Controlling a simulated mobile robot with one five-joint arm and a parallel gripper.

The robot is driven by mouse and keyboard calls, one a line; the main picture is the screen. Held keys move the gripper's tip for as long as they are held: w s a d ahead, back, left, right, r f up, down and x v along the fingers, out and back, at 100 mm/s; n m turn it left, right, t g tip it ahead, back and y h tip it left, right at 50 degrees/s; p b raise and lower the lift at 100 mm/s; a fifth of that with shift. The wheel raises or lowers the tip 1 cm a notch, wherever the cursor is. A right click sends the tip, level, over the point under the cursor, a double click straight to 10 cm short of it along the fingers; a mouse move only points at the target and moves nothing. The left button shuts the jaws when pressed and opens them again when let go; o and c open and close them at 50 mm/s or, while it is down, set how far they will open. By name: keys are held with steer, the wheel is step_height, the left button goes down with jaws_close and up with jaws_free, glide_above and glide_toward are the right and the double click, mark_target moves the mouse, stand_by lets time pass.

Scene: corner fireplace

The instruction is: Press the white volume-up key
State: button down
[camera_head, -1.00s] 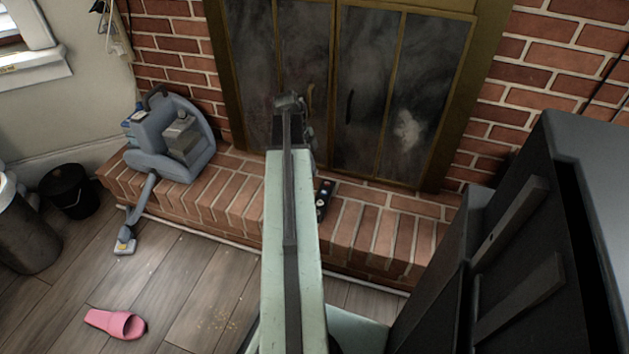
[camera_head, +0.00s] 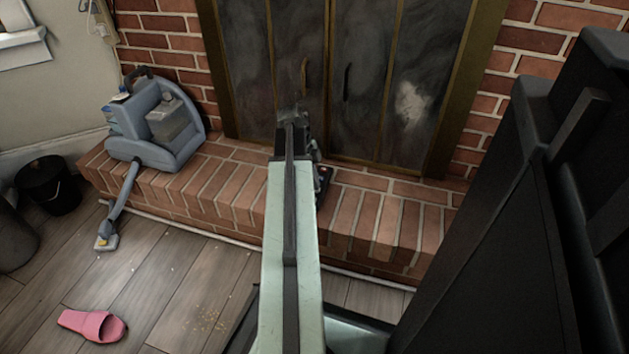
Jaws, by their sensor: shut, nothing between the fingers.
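A small dark remote-like object (camera_head: 323,176) lies on the brick hearth, just right of my arm's far end. My arm and gripper cover much of it. The white volume-up key cannot be made out. My gripper (camera_head: 297,122) is at the far end of my pale green arm, over the hearth in front of the fireplace doors. It is shut and empty. It appears close to the dark object, but I cannot tell whether they touch.
The brick hearth (camera_head: 215,190) runs along the fireplace doors (camera_head: 350,70). A blue-grey carpet cleaner (camera_head: 155,125) stands on its left, with its hose hanging to the floor.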

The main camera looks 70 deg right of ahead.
steer(key=shift+f, duration=0.15)
steer(key=shift+f+b, duration=0.75)
steer(key=shift+b, duration=0.25)
steer(key=shift+a+r, duration=0.1)
steer(key=shift+r, duration=0.15)
steer(key=shift+r+p, duration=0.25)
steer(key=shift+p, duration=0.25)
steer(key=s+p+v, duration=0.1)
steer(key=p+v, duration=1.2)
steer(key=shift+r+p, duration=0.35)
steer(key=shift+r, duration=0.15)
